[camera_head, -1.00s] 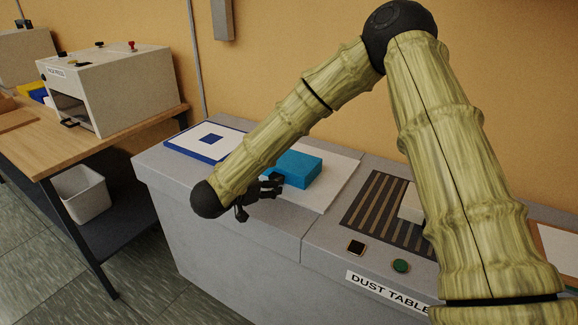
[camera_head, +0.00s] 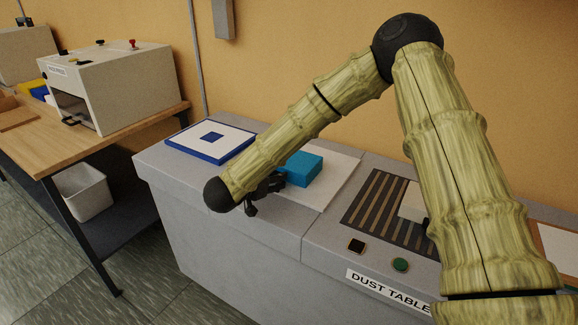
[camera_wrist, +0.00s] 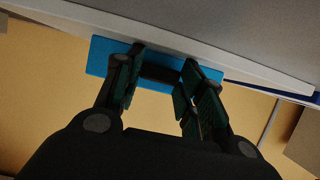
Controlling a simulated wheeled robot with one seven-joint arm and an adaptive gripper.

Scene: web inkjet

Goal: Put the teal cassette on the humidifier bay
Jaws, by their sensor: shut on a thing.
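The teal cassette (camera_head: 304,166) is a bright blue-teal box at a white sheet on the grey dust table. In the wrist view the cassette (camera_wrist: 100,57) shows behind my fingers, with a dark grip piece between them. My gripper (camera_head: 279,180) is at the cassette's near left side. In the wrist view my gripper (camera_wrist: 163,72) is shut on that dark piece. I cannot tell whether the cassette touches the sheet. No part is labelled as the humidifier bay; a white pad with a blue border and blue centre square (camera_head: 211,136) lies to the left.
The dust table (camera_head: 240,220) has a slatted dark panel (camera_head: 380,210), a green button (camera_head: 400,264) and a black button (camera_head: 356,246) on its right. A wooden bench (camera_head: 110,150) with a white box-shaped machine (camera_head: 125,85) stands at left. A bin (camera_head: 83,193) sits below the bench.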

